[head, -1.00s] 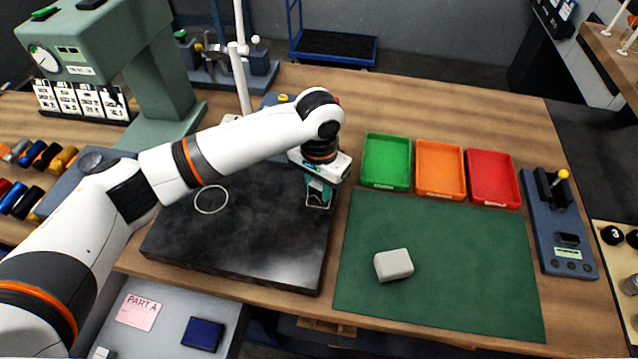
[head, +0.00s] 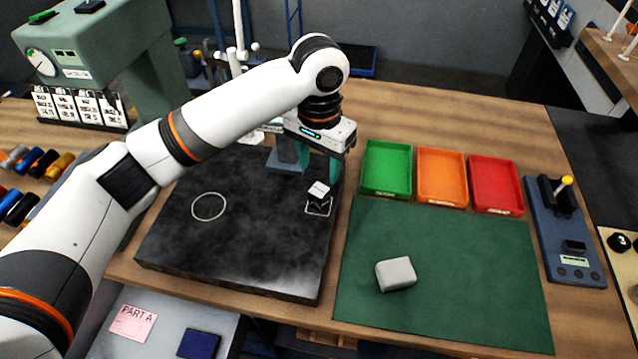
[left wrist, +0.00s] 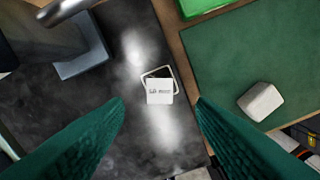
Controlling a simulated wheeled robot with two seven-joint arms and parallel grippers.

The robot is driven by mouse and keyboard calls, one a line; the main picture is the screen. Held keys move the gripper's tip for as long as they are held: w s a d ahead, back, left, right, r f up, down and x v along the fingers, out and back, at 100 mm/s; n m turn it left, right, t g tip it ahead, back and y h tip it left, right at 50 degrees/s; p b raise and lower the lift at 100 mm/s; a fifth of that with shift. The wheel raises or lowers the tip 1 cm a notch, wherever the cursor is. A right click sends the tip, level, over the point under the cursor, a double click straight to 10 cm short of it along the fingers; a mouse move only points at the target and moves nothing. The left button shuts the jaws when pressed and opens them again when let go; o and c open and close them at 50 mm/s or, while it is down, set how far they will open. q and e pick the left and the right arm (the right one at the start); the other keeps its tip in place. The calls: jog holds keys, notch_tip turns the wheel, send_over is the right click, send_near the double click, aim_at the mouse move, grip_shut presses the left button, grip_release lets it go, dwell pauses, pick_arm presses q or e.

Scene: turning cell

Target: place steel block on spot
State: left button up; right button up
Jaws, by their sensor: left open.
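The steel block (head: 318,189) is a small cube with a pale, lettered top and dark, mirror-like sides. It stands on the black plate (head: 240,235), near its right edge, and appears to be within the white square outline (head: 319,214). The left wrist view also shows the block (left wrist: 159,92), with part of the outline (left wrist: 150,72) visible beyond it. My left gripper (head: 319,168) is open and empty, raised above and behind the block. Its green fingers are apart on either side in the wrist view, not touching it. My right gripper is not in view.
A white ring (head: 208,206) marks the plate's left part. A green mat (head: 450,260) with a pale block (head: 396,274) lies to the right. Green (head: 387,168), orange (head: 442,175) and red (head: 496,183) trays stand behind it. A stand foot (left wrist: 80,55) is near my gripper.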

aim_at(319, 190)
pick_arm(q)
jog(key=shift+r, duration=1.65)
